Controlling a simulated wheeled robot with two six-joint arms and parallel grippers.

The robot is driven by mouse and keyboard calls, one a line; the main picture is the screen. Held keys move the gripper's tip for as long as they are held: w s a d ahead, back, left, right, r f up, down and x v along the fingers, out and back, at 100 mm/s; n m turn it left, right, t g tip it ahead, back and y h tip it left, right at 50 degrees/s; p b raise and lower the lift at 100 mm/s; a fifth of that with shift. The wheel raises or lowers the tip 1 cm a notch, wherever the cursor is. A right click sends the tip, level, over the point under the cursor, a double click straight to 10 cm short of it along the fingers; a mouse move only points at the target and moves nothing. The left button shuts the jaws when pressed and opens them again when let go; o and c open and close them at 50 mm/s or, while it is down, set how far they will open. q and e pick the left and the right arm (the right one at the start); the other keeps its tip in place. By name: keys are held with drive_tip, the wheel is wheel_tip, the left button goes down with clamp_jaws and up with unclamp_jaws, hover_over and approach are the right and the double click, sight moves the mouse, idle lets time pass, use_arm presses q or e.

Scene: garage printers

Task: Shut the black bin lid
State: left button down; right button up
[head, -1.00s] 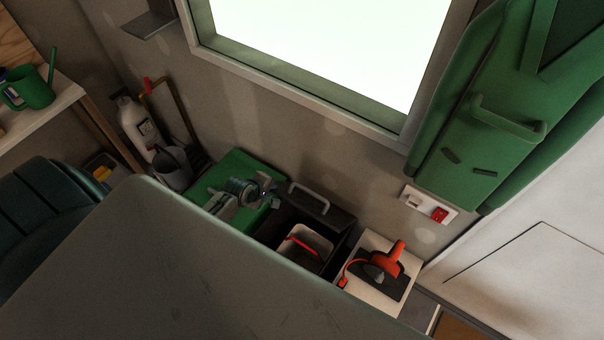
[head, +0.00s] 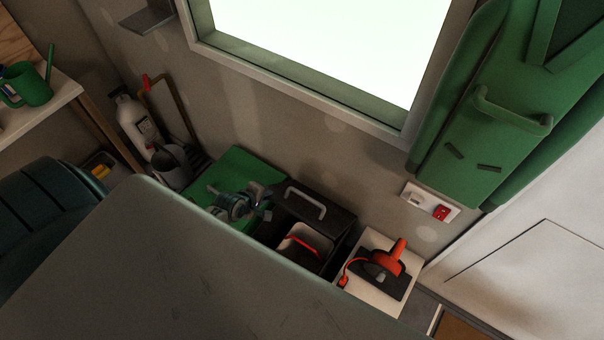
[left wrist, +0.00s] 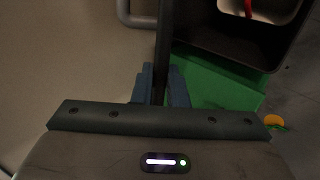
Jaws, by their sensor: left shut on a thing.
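The black bin (head: 325,262) stands against the wall with its mouth partly open. Its black lid (head: 325,217), with a grey handle (head: 306,203), is tilted up at the back. My left gripper (head: 264,208) is at the lid's left edge. In the left wrist view my left gripper (left wrist: 160,86) has its blue fingers shut on the lid (left wrist: 164,45), which shows nearly edge-on. The open bin interior (left wrist: 225,45) is to its right there. A pale container with a red handle (head: 306,243) sits inside the bin. My right gripper is not in view.
A green box (head: 238,168) stands left of the bin, below my gripper. A pale box (head: 378,300) with a red-handled tool (head: 390,262) stands to the right. A large grey surface (head: 190,270) hides the foreground. A window is above.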

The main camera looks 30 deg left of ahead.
use_arm(q)
drive_tip(key=s+f+b, duration=0.1)
drive_tip(key=s+f+t+b, duration=0.1)
drive_tip(key=b, duration=0.1)
drive_tip(key=shift+s+a+f, duration=0.1)
drive_tip(key=shift+s+f, duration=0.05)
drive_tip(key=shift+f, duration=0.1)
idle(0.5)
drive_tip(key=c, duration=1.9)
unclamp_jaws()
drive_tip(key=shift+f+b, duration=0.15)
drive_tip(key=shift+b, duration=0.15)
drive_tip(key=o, duration=0.5)
drive_tip(key=shift+o, duration=0.2)
drive_tip(key=shift+s, duration=0.1)
